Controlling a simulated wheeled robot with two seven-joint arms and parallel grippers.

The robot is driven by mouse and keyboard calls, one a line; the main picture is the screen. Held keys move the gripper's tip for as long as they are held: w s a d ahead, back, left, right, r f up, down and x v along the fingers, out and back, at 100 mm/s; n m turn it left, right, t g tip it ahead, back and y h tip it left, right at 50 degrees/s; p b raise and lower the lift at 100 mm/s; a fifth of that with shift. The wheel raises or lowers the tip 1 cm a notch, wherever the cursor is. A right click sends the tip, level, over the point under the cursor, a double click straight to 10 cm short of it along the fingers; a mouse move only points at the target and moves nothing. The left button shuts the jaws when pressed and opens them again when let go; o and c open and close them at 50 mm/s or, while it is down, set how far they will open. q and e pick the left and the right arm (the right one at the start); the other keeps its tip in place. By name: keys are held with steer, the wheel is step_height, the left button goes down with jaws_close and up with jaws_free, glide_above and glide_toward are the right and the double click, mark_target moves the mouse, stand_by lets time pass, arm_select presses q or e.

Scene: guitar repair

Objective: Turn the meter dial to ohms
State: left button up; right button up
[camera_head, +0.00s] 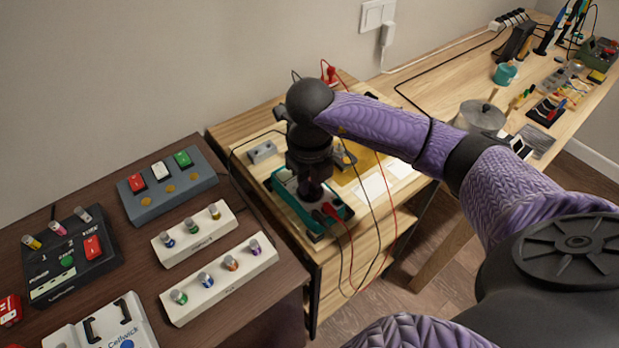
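The meter (287,204), a teal-cased multimeter, lies on the light wooden bench top near its front left corner. A red lead and a dark lead come from its near end. My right arm reaches in from the right and its gripper (311,192) points down over the middle of the meter. The gripper covers the dial and most of the meter's face, so the dial's setting is hidden. The fingertips are dark and low over the meter; I cannot tell whether they touch the dial or how far apart they are. My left gripper is not in view.
A dark brown table on the left holds a grey button box (166,186), a black control box (70,258) and two white knob strips (219,279). A small grey box (262,151) lies behind the meter. A pot (480,117) and tools stand farther right. Leads hang over the bench's front edge.

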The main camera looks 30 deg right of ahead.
jaws_close()
steer(key=shift+n, duration=0.3)
steer(key=n+b, duration=0.1)
steer(key=n, duration=0.3)
steer(key=shift+n, duration=1.2)
